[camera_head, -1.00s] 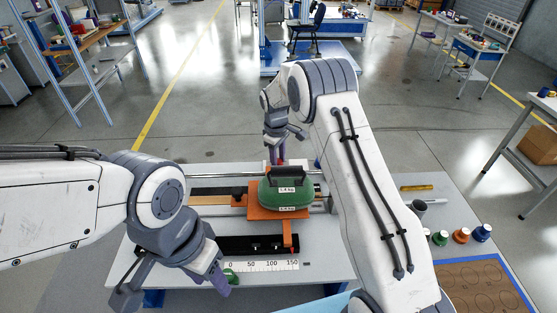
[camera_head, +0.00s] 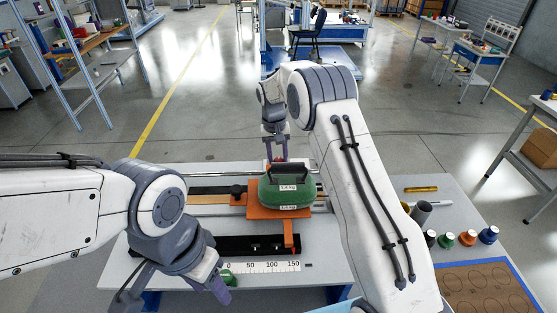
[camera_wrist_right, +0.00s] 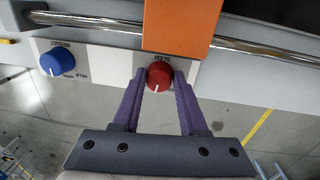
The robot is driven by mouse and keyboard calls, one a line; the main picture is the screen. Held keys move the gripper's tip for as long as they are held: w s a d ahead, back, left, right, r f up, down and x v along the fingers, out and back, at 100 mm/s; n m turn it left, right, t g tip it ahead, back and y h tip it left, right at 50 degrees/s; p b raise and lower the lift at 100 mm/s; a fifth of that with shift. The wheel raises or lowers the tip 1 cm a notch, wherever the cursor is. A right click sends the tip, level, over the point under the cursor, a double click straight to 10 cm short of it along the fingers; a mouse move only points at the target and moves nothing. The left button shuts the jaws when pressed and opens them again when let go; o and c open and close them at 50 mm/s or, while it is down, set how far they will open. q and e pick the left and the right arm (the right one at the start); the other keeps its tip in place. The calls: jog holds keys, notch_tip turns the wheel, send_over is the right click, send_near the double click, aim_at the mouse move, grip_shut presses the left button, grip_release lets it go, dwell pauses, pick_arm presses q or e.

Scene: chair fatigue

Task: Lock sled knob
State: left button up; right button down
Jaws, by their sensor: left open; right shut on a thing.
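The red sled knob (camera_wrist_right: 159,76) sits on a white label plate, with its white pointer line toward the gripper side in the right wrist view. My right gripper (camera_wrist_right: 159,84) has its purple fingers shut on the red knob, one on each side. In the head view the right gripper (camera_head: 277,150) reaches over the far side of the bench, behind the green weight. The orange sled (camera_head: 263,212) carries the green weight (camera_head: 288,191) with a black handle. My left gripper (camera_head: 222,287) is open and empty near the scale's left end; a green piece shows beside it.
A blue knob (camera_wrist_right: 54,62) sits on the same plate, left of the red one. A steel rail (camera_wrist_right: 100,22) runs alongside. A scale strip (camera_head: 265,266) lies on the bench front. Several colored weights (camera_head: 467,237) stand at the right.

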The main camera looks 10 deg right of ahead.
aim_at(276, 159)
jog(key=m, duration=0.3)
jog(key=shift+w+m, duration=0.1)
jog(key=shift+m, duration=0.2)
jog(key=shift+r+m, duration=0.15)
jog(key=shift+m, duration=1.65)
jog(key=shift+w, duration=0.1)
jog(key=shift+c, duration=2.2)
grip_release()
jog(key=shift+b, duration=0.35)
jog(key=shift+a+r, duration=0.1)
jog(key=shift+r, duration=0.3)
notch_tip(276, 159, up, 10)
jog(key=b, duration=0.2)
jog(key=shift+w+a+f, duration=0.2)
jog(key=shift+f, duration=0.05)
